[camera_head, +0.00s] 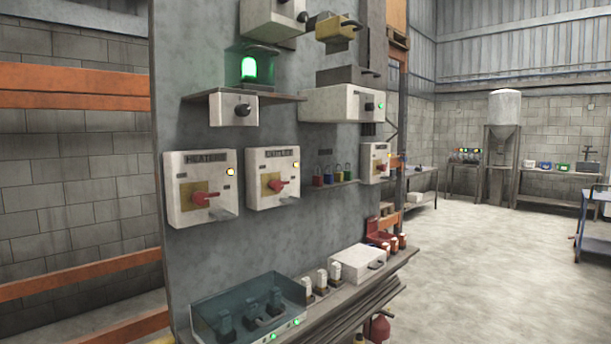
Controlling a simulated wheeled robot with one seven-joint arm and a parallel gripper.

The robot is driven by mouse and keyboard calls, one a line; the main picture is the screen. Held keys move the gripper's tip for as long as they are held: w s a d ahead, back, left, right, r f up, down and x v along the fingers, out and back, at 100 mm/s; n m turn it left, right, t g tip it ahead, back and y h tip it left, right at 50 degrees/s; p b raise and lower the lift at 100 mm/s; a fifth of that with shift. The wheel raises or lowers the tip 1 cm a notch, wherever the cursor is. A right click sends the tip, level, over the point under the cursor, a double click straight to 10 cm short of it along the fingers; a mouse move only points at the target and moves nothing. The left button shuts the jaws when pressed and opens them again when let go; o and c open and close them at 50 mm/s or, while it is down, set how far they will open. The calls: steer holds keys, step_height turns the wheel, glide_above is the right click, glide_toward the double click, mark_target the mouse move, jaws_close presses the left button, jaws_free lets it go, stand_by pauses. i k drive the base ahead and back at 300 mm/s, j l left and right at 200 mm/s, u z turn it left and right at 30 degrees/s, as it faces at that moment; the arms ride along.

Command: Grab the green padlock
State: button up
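My gripper is not in view.
White boxes with red handles (201,189) (274,178) flank the padlocks on the left, and a smaller one (375,163) on the right. Below, a shelf holds a teal tray (225,300) and a white case (356,262). Open floor (480,270) lies to the right.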

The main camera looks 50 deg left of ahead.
mark_target(348, 174)
steer(key=u, duration=1.8)
steer(key=i+l+z, duration=0.1)
steer(key=i, duration=1.1)
steer(key=i+l+z, duration=0.15)
steer(key=i, duration=1.1)
steer(key=l, duration=0.1)
